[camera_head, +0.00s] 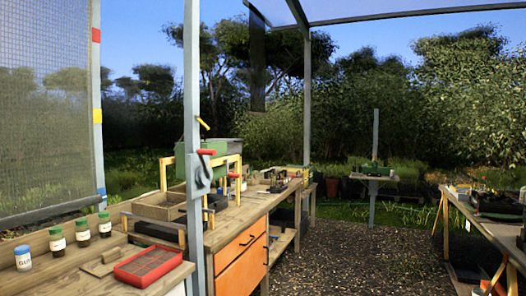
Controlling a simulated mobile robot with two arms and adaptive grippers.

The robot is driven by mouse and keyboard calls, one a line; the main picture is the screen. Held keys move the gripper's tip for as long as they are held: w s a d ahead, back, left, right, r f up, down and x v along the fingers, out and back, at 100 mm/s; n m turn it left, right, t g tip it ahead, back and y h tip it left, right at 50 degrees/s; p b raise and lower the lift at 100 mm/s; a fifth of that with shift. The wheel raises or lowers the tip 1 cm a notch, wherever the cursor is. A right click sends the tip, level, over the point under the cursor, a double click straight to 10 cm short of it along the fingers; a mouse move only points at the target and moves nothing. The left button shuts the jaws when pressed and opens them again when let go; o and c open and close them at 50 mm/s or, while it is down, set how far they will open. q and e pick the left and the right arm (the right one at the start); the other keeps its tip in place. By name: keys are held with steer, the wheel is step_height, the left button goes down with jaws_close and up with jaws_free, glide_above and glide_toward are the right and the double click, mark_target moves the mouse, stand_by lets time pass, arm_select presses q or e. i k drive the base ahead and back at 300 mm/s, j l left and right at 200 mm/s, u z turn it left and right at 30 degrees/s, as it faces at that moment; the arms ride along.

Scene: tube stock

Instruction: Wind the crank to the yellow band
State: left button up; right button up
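A crank (201,172) with a dark grey body is mounted on the grey post (192,70) in the middle left. A red grip (206,152) sticks out to the right at its top. A mesh screen (45,110) hangs at the far left beside a second pale post. That post carries a red band (96,35) high up, a yellow band (97,115) in the middle and a blue band (101,191) low down. The screen's bottom bar (50,211) is well below the yellow band, near the blue band's height. Neither of my grippers is in view.
A wooden bench (75,262) at lower left holds several lidded jars, including a blue-lidded jar (23,258), and a red tray (148,266). Orange drawers (240,255) sit right of the crank post. Another table (485,222) stands at right. Gravel floor (345,250) between is clear.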

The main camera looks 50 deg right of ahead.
mark_target(204, 175)
steer(key=z, duration=1.25)
steer(key=i+l+z, duration=0.15)
steer(key=i, duration=0.3)
